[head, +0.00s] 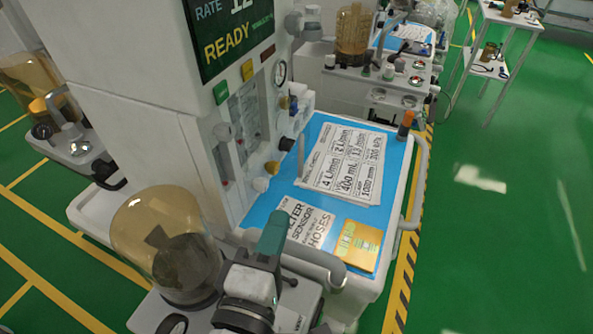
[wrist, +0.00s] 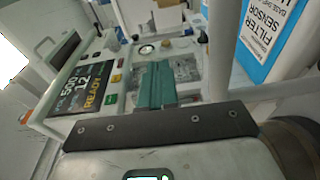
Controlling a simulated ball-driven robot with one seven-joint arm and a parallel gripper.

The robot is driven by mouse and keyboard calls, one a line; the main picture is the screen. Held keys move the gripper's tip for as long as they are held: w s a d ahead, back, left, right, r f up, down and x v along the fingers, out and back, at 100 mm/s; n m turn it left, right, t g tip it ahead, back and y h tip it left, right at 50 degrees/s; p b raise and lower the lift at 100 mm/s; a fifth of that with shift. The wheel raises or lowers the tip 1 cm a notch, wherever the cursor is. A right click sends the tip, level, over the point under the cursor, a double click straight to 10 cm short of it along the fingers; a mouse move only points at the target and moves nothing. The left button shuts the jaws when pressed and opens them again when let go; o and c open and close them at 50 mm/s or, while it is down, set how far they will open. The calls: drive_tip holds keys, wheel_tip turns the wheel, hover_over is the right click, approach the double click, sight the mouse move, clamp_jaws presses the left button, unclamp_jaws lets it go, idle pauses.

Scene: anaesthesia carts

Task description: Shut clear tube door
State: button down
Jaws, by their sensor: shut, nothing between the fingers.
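The clear tube door appears to be the see-through panel (head: 245,118) over the flow tubes on the front of the white anaesthesia cart (head: 140,90). In the wrist view the tube window (wrist: 186,68) shows just beyond my fingers, partly covered by them. I cannot tell how far the door stands from its frame. My gripper (head: 273,232) has teal fingers, shut and empty, in front of the cart near its lower front edge. In the wrist view my gripper (wrist: 155,84) points at the tube panel; contact cannot be told.
A blue worktop (head: 325,208) with printed sheets (head: 345,160) and a yellow card (head: 358,243) lies right of the panel, edged by a white rail (head: 418,180). An amber canister (head: 165,245) stands left of my gripper. Knobs and a gauge (head: 280,72) project near the panel.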

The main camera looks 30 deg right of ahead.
drive_tip(key=p+x, duration=0.1)
drive_tip(key=x, duration=0.9)
drive_tip(key=shift+w, duration=0.1)
drive_tip(key=shift+w+d+n+t+y+p, duration=0.35)
drive_tip(key=shift+d+n+t+y+p, duration=0.15)
drive_tip(key=shift+d+n+t+y, duration=0.25)
drive_tip(key=x, duration=0.3)
drive_tip(key=shift+d, duration=0.45)
drive_tip(key=b, duration=0.1)
approach(307, 151)
drive_tip(key=v, duration=0.2)
drive_tip(key=shift+s, duration=0.35)
